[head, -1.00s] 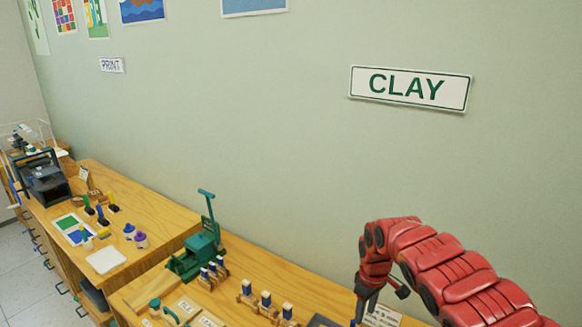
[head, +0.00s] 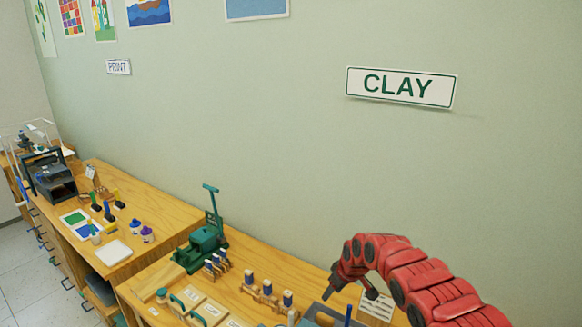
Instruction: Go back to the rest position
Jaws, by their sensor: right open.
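My right gripper (head: 348,292) hangs at the end of my red right arm at the lower right of the head view. It points down and to the left, above the clay bench (head: 255,277), with its fingers apart and nothing visible between them. Part of a dark tray (head: 330,318) and a white printed card (head: 377,304) lie below and beside it. My left gripper is not in view.
A green press (head: 205,243) with an upright lever stands on the clay bench, with a row of wooden-based tools (head: 266,290) to its right. The print bench (head: 160,215) holds small bottles and a white tray (head: 113,252).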

